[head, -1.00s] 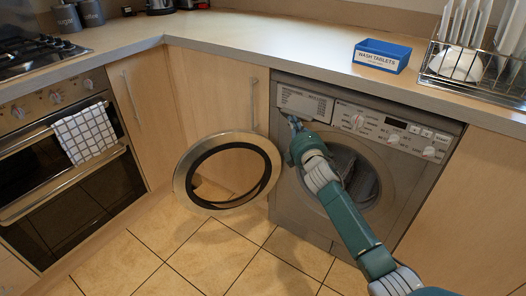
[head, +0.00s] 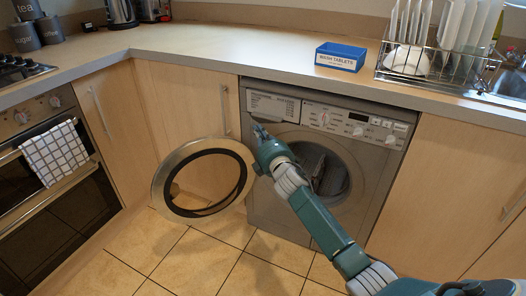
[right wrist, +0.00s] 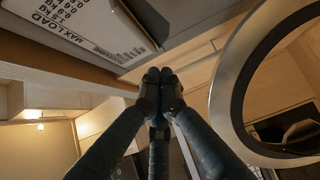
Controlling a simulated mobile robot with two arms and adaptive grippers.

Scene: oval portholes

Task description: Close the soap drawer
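The soap drawer (head: 273,106) is the pale labelled panel at the upper left of the washing machine (head: 395,160). Its front looks about level with the control panel; a small gap cannot be ruled out. In the right wrist view its printed front (right wrist: 85,22) fills the upper left. My right gripper (head: 261,132) is just below the drawer's left part, in front of the machine. In the right wrist view its fingertips (right wrist: 160,76) are together with nothing seen between them, and they look apart from the drawer front. My left gripper is not in view.
The round washer door (head: 241,187) stands open to the left, close beside my right gripper; its ring also shows in the right wrist view (right wrist: 226,85). The worktop (head: 240,55) overhangs above, bearing a blue tablet box (head: 341,57) and dish rack (head: 440,68). Tiled floor lies below.

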